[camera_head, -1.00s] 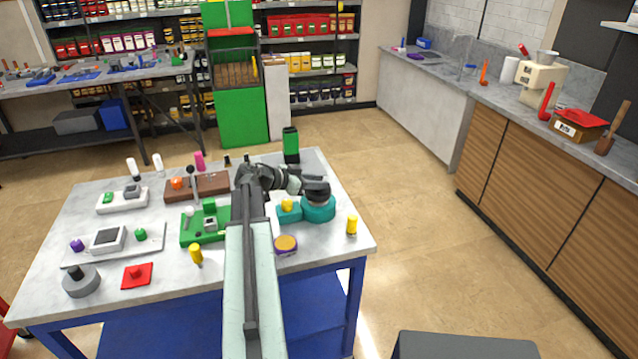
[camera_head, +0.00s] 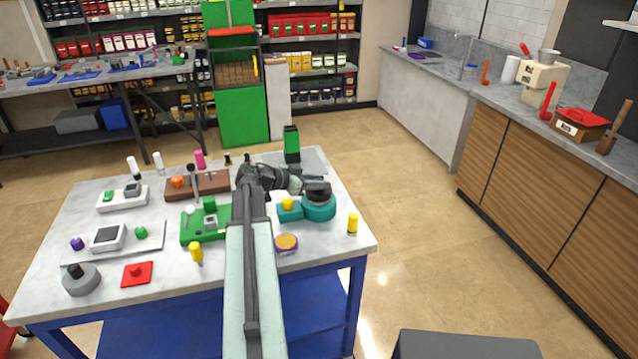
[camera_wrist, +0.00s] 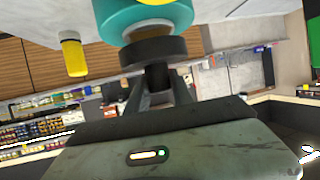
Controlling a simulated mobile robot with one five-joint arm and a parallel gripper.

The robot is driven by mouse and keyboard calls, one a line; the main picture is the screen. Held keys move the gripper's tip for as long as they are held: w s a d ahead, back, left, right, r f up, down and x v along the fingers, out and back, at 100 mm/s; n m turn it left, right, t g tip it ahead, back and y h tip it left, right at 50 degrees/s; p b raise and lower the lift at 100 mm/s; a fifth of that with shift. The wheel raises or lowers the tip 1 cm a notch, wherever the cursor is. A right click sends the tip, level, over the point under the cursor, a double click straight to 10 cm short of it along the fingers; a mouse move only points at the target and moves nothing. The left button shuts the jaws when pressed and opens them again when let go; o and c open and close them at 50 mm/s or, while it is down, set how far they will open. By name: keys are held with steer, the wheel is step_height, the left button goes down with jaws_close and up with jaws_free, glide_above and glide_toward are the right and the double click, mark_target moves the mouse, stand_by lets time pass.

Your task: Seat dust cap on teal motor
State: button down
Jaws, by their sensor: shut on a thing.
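The teal motor (camera_head: 319,210) sits at the right side of the grey-topped table, with a yellow knob (camera_head: 288,203) on its block to the left. The dust cap (camera_wrist: 153,56) is a dark disc with a narrower stem. My gripper (camera_wrist: 158,88) is shut on that stem. In the head view the cap (camera_head: 318,188) is over the top of the motor. In the wrist view the motor (camera_wrist: 112,18) shows a pale ring and a brownish part beside the cap's disc. I cannot tell whether the cap touches it.
A yellow peg (camera_head: 352,224) stands right of the motor, near the table's edge. A purple and orange round part (camera_head: 286,243) lies in front. A green canister (camera_head: 291,145) stands behind. A green fixture (camera_head: 205,225) is on the left, beside my arm.

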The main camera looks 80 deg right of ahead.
steer(key=shift+f+b, duration=0.6)
steer(key=shift+f, duration=0.05)
steer(key=shift+f+b, duration=0.3)
stand_by(0.6)
steer(key=c, duration=1)
jaws_free()
steer(key=shift+c, duration=0.2)
step_height(320, 180, up, 9)
steer(key=p, duration=0.9)
steer(key=shift+r, duration=0.1)
